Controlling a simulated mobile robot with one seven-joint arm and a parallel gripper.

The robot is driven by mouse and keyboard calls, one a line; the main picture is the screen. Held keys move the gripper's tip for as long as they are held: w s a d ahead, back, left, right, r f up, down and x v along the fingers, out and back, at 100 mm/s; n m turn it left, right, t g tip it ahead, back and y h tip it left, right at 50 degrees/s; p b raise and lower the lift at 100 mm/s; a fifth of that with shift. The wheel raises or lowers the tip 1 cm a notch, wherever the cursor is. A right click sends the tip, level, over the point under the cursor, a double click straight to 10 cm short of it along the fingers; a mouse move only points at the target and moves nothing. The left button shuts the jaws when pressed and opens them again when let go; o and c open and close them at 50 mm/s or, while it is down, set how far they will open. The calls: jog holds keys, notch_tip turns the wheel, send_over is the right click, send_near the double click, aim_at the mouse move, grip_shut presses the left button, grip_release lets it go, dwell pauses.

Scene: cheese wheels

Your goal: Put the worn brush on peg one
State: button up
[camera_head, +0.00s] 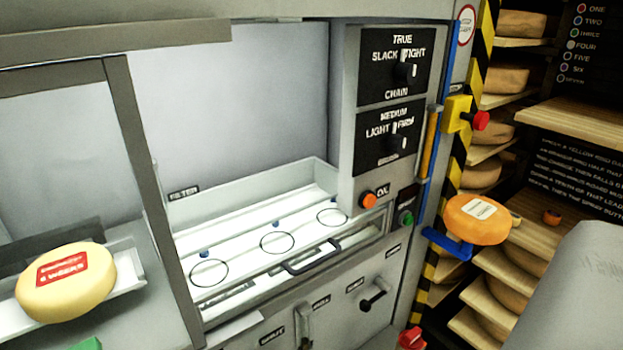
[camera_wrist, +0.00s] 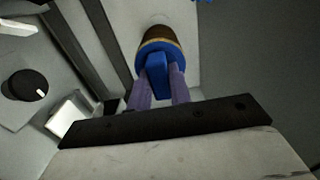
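In the wrist view my gripper (camera_wrist: 159,92) has its two purple fingers on either side of a blue handle (camera_wrist: 156,75). The handle belongs to a brush-like piece with a brown and tan end (camera_wrist: 160,40), seen against a pale panel. The fingers look closed on the blue part. How worn the brush is cannot be seen. In the head view neither the fingers nor the brush shows. Small blue pegs or knobs (camera_head: 204,254) stand by three circles in a white tray (camera_head: 180,222); I cannot read any peg numbered one.
A yellow cheese wheel (camera_head: 66,283) is at the left and an orange one (camera_head: 477,219) at the right. A control panel (camera_head: 390,100), a handle (camera_head: 311,257), a yellow box with a red button (camera_head: 466,115) and cheese shelves (camera_head: 560,112) surround the tray. A black knob (camera_wrist: 27,85) is near my gripper.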

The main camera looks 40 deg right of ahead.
grip_shut()
jog(key=shift+s+f, duration=0.1)
jog(key=shift+s, duration=0.15)
jog(key=shift+s+a+b, duration=0.1)
jog(key=shift+s+b, duration=0.45)
jog(key=shift+s, duration=0.8)
jog(key=shift+s+a+b, duration=0.2)
jog(key=shift+s+b, duration=0.55)
jog(key=shift+s, duration=1.75)
